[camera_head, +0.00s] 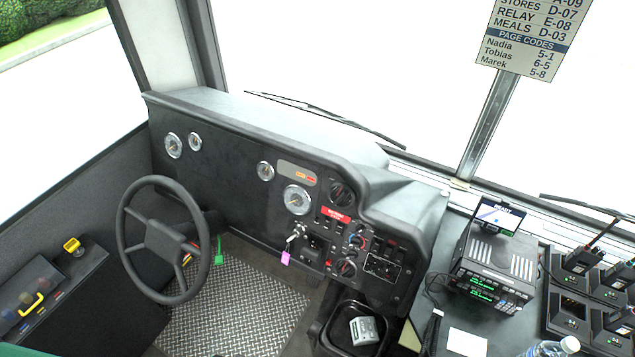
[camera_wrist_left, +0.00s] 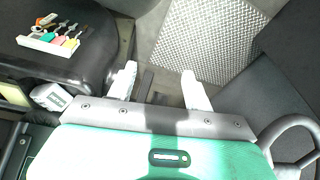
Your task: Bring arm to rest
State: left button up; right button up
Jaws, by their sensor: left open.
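My left gripper (camera_wrist_left: 158,85) shows in the left wrist view with its two pale fingers spread apart. Nothing is between the fingertips except the dark floor area and pedals beyond. Its teal body fills the bottom of that view. A small teal patch at the lower left corner of the head view may be part of my arm. The left gripper's fingers are not visible in the head view. My right gripper is in neither view.
The steering wheel (camera_head: 163,240) stands at left, its rim also at the wrist view's right edge (camera_wrist_left: 292,122). The dashboard (camera_head: 240,150) runs behind it. A radio unit (camera_head: 492,270) and chargers (camera_head: 570,312) stand right. A key tray (camera_wrist_left: 47,43) lies upper left. Treadplate floor (camera_head: 235,310) is clear.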

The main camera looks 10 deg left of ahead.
pick_arm(q)
jog(key=s+a+f+b, duration=0.1)
jog(key=s+f, duration=0.9)
jog(key=f, duration=0.3)
jog(key=s+a+f+g+b, duration=0.1)
jog(key=s+a+f+b, duration=0.1)
jog(key=s+f, duration=0.8)
notch_tip(320, 180, down, 3)
jog(key=shift+s+a+f, duration=0.1)
jog(key=shift+s+a, duration=0.05)
jog(key=shift+a, duration=0.15)
